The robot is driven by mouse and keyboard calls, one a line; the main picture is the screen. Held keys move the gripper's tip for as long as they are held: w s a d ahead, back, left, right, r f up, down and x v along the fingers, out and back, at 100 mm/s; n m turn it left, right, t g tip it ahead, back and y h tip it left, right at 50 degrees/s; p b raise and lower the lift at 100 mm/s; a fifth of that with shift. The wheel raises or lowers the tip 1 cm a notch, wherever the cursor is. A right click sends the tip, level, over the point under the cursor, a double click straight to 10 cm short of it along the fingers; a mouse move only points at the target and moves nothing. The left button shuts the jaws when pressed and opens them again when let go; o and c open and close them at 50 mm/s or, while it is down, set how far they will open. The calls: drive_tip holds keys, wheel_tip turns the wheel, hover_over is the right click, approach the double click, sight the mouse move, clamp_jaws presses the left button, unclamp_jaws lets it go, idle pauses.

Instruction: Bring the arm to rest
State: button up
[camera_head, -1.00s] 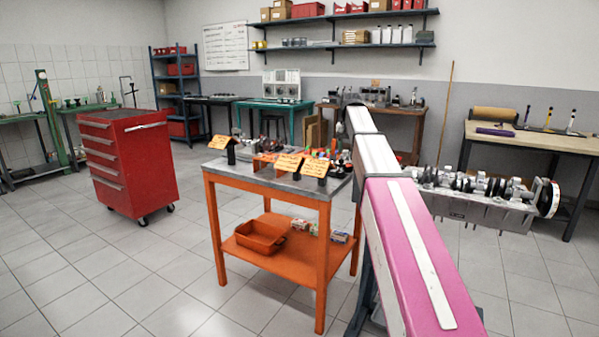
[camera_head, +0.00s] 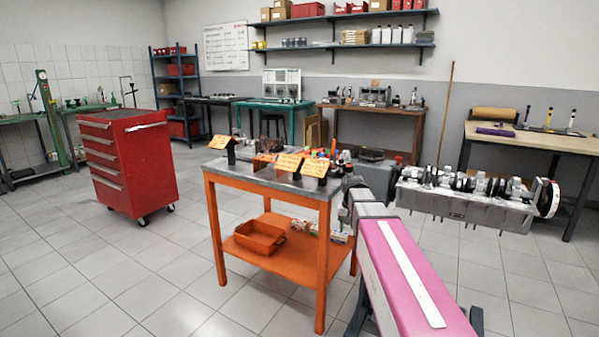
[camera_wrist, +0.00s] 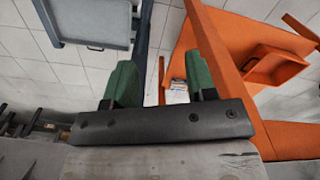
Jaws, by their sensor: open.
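My arm (camera_head: 405,275) reaches forward from the bottom right in the head view, pink with a white strip. It bends at a grey joint near the right side of the orange cart (camera_head: 265,181). My gripper (camera_wrist: 160,80) shows in the wrist view with two green fingers spread apart and nothing between them. Floor tiles and part of the orange cart show beyond the fingers. I cannot make out the gripper in the head view.
The cart carries orange label cards (camera_head: 288,163) and small parts, with an orange bin (camera_head: 259,238) on its lower shelf. An engine block (camera_head: 470,206) stands to the right of my arm. A red tool cabinet (camera_head: 128,165) stands left. Floor at left is open.

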drive_tip(key=s+f+n, duration=0.1)
drive_tip(key=s+f, duration=1.4)
drive_tip(key=s, duration=0.3)
drive_tip(key=shift+s+f, duration=0.2)
drive_tip(key=shift+f, duration=0.05)
